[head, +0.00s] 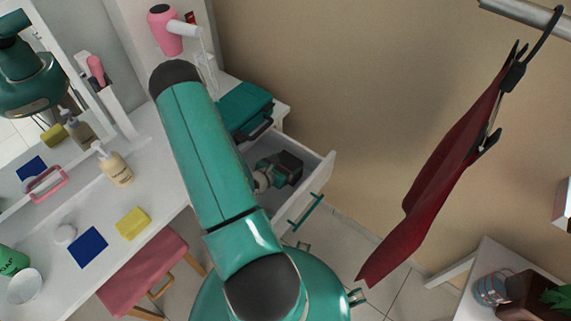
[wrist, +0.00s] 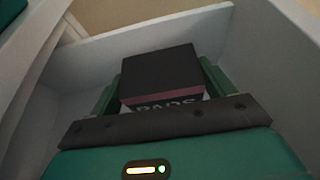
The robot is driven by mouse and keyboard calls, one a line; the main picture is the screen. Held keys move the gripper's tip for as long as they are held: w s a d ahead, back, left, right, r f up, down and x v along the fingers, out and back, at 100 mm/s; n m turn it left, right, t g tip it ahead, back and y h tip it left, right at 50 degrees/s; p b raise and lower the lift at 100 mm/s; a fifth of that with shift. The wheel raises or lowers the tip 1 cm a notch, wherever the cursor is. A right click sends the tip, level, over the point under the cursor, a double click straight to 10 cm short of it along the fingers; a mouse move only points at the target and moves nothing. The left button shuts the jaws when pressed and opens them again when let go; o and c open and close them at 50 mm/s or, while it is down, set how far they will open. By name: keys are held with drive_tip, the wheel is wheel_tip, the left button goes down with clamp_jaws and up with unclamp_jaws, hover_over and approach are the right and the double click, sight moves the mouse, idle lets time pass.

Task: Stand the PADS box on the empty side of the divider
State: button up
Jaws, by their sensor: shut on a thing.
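The PADS box (wrist: 158,75) shows in the wrist view, dark on top with a dull pink band and pale letters partly cut off by my gripper. My gripper (wrist: 161,84) is shut on it, with one green finger on each side. The box is held within the white walls of the open drawer (head: 318,172). In the head view the end of my arm reaches into this drawer, and my arm hides part of it. I cannot make out the divider in either view, nor whether the box touches the drawer floor.
A teal case (head: 243,108) stands on the white table beside the drawer. Drawer walls rise close on both sides of my gripper in the wrist view. A red garment (head: 440,190) hangs to the right. A pink stool (head: 150,265) stands at the table's front.

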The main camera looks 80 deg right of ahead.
drive_tip(key=o, duration=1)
drive_tip(key=shift+f, duration=0.1)
drive_tip(key=shift+a+r, duration=0.1)
drive_tip(key=shift+r, duration=0.1)
drive_tip(key=v, duration=1.1)
drive_tip(key=shift+w+a, duration=0.25)
drive_tip(key=shift+r, duration=0.1)
